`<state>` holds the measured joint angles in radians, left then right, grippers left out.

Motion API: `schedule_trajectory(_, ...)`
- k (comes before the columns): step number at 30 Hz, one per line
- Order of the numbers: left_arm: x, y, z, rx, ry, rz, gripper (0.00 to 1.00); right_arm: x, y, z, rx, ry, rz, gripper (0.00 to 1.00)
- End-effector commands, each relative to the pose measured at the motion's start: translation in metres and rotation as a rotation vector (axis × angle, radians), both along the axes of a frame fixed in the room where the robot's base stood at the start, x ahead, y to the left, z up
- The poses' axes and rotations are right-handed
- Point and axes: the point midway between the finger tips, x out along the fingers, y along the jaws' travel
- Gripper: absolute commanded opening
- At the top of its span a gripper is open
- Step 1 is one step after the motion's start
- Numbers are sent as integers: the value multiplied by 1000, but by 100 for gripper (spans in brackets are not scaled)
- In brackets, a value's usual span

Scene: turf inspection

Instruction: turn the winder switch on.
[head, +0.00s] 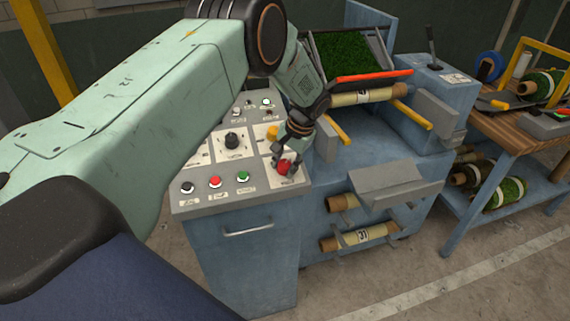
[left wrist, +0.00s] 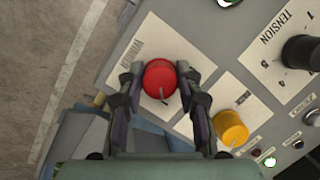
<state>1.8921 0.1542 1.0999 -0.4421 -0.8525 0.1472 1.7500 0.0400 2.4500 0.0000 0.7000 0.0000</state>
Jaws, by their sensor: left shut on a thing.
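The winder switch is a red round knob (left wrist: 159,79) on a plate lettered "WINDER" on the control panel. It also shows in the head view (head: 284,167) at the panel's right front corner. My left gripper (left wrist: 157,78) has its two fingers on either side of the red knob and is shut on it. In the head view the left gripper (head: 287,160) reaches down onto the knob from above and partly covers it. A pale pointer line shows on the knob's face. My right gripper is not in view.
A yellow knob (left wrist: 230,128) and a black tension knob (left wrist: 302,52) sit close by on the panel. Black, red and green buttons (head: 215,182) line its front edge. The machine with turf rolls (head: 360,236) stands to the right, beside a wooden bench (head: 500,122).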

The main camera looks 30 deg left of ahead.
Motion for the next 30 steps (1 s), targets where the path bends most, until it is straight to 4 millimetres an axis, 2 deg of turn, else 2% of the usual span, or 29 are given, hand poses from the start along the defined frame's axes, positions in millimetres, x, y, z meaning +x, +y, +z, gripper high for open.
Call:
schedule_trajectory(4,-1,0,1,1,3,-1,3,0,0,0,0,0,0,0)
schedule_trajectory(5,-1,0,1,1,3,-1,36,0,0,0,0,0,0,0)
schedule_trajectory(12,0,0,0,1,1,0,57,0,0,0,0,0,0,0)
schedule_trajectory(23,0,-1,3,0,-1,1,58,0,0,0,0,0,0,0)
schedule_trajectory(26,2,-4,14,0,-3,-1,58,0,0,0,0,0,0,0)
schedule_trajectory(30,3,-11,40,1,-4,-1,58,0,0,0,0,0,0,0)
